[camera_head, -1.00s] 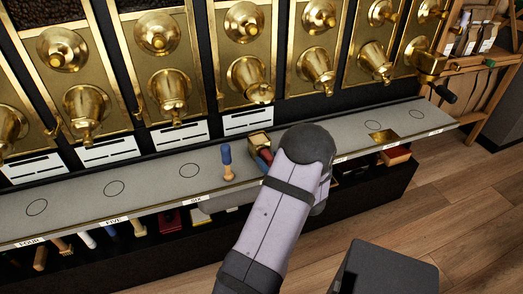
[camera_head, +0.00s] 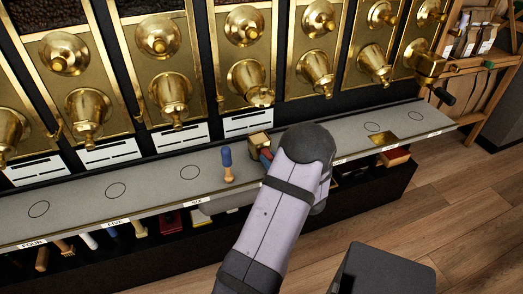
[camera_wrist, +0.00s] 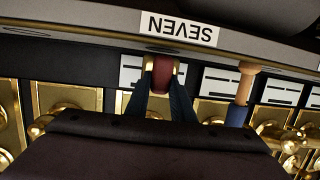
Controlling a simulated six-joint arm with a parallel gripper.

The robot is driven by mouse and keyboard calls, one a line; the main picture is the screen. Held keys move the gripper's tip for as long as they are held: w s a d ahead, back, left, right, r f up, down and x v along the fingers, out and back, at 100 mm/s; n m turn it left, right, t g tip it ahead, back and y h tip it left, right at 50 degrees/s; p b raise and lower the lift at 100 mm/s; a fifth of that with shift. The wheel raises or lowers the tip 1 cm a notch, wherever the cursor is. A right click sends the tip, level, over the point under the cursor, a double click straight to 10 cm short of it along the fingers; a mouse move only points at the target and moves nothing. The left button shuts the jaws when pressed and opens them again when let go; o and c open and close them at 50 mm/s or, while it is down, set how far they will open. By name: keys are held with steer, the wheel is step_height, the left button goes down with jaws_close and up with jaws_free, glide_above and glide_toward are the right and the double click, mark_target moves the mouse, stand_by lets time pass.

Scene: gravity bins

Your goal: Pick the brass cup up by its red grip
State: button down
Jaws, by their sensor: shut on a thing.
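The brass cup (camera_head: 259,142) is at the back of the grey shelf, just left of my arm's dark joint in the head view. Its red grip (camera_wrist: 162,73) shows between my two dark fingers in the wrist view. My gripper (camera_wrist: 163,82) is shut on that grip. In the head view my gripper is mostly hidden behind my own arm. I cannot tell whether the cup's base touches the shelf.
A blue-topped wooden tool (camera_head: 227,164) stands upright on the grey shelf (camera_head: 150,185), close left of the cup. Brass dispensers (camera_head: 248,82) line the wall behind. Several handled items sit below the shelf. The shelf's left part is clear.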

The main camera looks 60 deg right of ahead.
steer(key=shift+r+p, duration=1.1)
steer(key=shift+r, duration=0.25)
steer(key=shift+r, duration=0.1)
